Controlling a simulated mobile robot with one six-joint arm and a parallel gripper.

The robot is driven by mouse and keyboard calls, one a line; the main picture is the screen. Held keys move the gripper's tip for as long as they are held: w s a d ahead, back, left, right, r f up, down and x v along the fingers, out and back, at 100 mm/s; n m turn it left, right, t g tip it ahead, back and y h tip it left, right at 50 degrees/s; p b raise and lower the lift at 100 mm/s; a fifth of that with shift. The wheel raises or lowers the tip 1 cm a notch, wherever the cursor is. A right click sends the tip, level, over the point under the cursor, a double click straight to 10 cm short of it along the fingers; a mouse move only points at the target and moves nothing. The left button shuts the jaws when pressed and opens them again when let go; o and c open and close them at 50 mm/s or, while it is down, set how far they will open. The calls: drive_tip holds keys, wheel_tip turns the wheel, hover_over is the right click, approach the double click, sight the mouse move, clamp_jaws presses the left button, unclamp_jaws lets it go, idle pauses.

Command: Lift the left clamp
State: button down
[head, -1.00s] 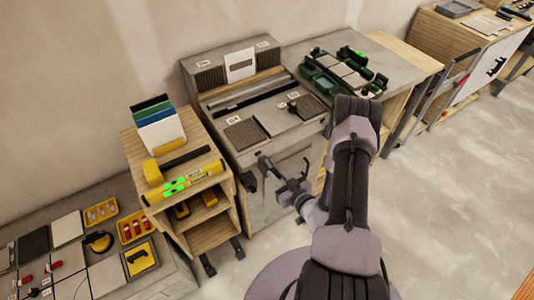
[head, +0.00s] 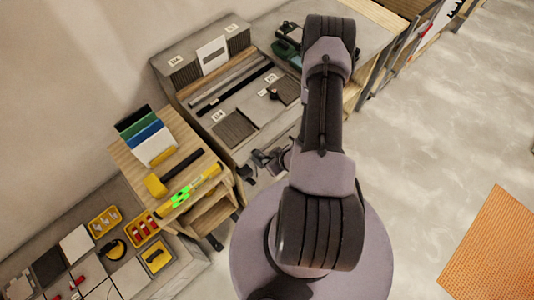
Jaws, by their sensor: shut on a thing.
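My gripper (head: 270,160) is in front of the tile bench, low beside its front edge and left of my arm. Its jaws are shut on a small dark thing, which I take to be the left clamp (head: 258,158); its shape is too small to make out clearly. It is clear of the bench top. Another small black clamp (head: 273,95) stands on the bench top near the right ribbed pad. My arm hides the right part of the bench.
The tile bench (head: 205,108) carries a left ribbed pad (head: 236,127) and a dark bar (head: 236,90). A wooden shelf cart (head: 130,150) holds a yellow-green level (head: 188,190) and a yellow-headed mallet (head: 155,185). An orange mat (head: 492,245) lies on open floor at right.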

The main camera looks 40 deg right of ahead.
idle(0.4)
drive_tip(key=c, duration=1.3)
unclamp_jaws()
drive_tip(key=shift+w, duration=0.1)
drive_tip(key=shift+r, duration=0.1)
